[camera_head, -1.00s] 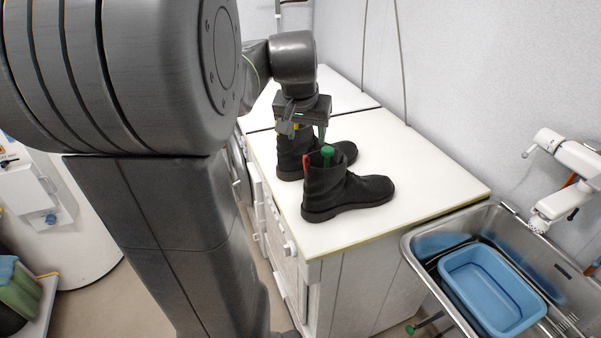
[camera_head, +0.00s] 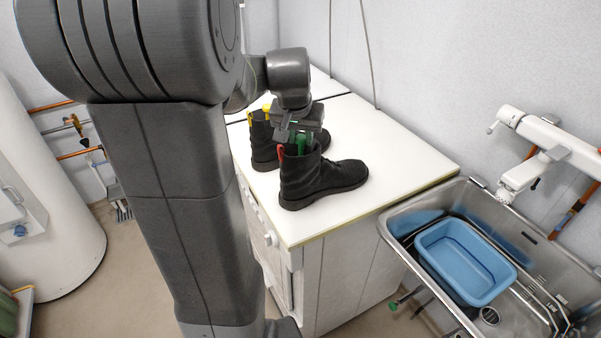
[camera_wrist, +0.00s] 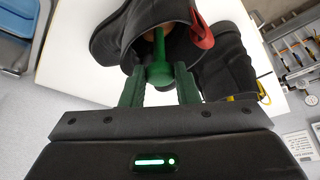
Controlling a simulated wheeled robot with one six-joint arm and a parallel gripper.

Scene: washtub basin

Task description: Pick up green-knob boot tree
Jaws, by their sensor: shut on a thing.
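The green-knob boot tree (camera_wrist: 160,74) stands in the opening of the black boot with the red tab (camera_head: 318,178). Its round green knob sits at the end of a green stem that runs down into the boot, where its lower part is hidden. My gripper (camera_wrist: 160,88) is shut on the knob, one finger on each side. In the head view my gripper (camera_head: 302,142) is directly above the boot's top and mostly covers the knob. The boot stands upright on the white counter (camera_head: 385,150).
A second black boot with a yellow tab (camera_head: 263,145) stands close behind and left. A metal sink (camera_head: 398,228) with a blue basin (camera_head: 465,262) is to the right, below a white tap-like fixture (camera_head: 545,145). The counter's right part is clear.

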